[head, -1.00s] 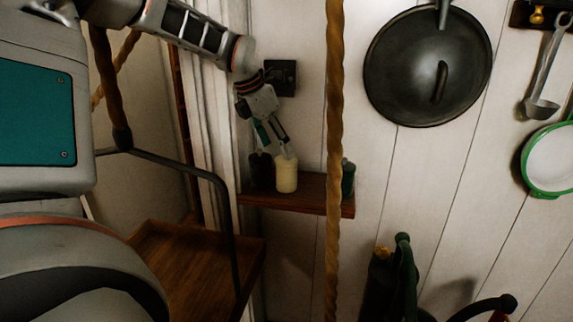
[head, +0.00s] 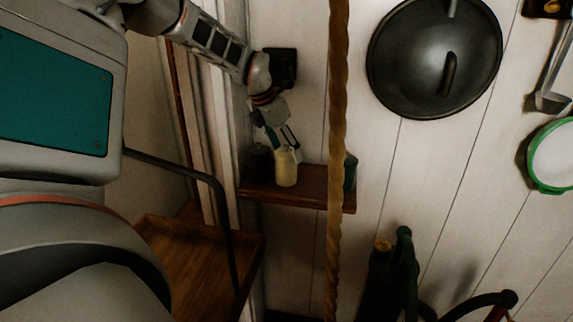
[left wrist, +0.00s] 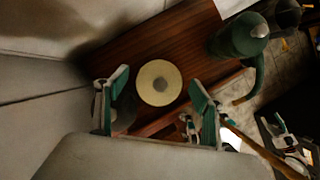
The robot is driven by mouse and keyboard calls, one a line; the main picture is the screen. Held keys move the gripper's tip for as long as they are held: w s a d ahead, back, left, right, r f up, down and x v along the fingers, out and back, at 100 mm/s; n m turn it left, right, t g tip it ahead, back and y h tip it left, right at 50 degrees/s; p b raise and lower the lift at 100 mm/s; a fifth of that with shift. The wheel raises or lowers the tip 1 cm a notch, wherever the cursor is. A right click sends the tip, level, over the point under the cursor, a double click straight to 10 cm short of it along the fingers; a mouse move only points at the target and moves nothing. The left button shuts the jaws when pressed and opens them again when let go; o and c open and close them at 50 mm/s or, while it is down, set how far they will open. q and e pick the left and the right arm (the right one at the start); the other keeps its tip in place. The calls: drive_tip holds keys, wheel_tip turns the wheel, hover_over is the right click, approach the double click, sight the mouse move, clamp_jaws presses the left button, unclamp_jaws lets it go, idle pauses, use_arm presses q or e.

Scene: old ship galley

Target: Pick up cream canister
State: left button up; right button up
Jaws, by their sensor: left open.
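The cream canister (head: 286,168) stands upright on a small wooden wall shelf (head: 312,199), between a dark canister (head: 258,162) and a green one (head: 350,172) partly behind the rope. My left gripper (head: 287,150) is at the top of the cream canister, its fingers pointing down. In the left wrist view the cream canister's round lid (left wrist: 158,82) shows from above, just beyond and between the two open green-padded fingers (left wrist: 158,103). Whether the fingers touch it cannot be told.
A thick rope (head: 338,120) hangs in front of the shelf, right of the cream canister. A black wall box (head: 281,66) is above the gripper. A dark pan lid (head: 436,58) hangs to the right. A dark rail (head: 222,205) and wooden surface (head: 195,262) lie lower left.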

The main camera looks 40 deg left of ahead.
use_arm(q)
drive_tip(key=shift+w+f, duration=0.1)
drive_tip(key=shift+f, duration=0.25)
drive_tip(key=shift+c, duration=0.4)
drive_tip(key=shift+r, duration=0.1)
clamp_jaws()
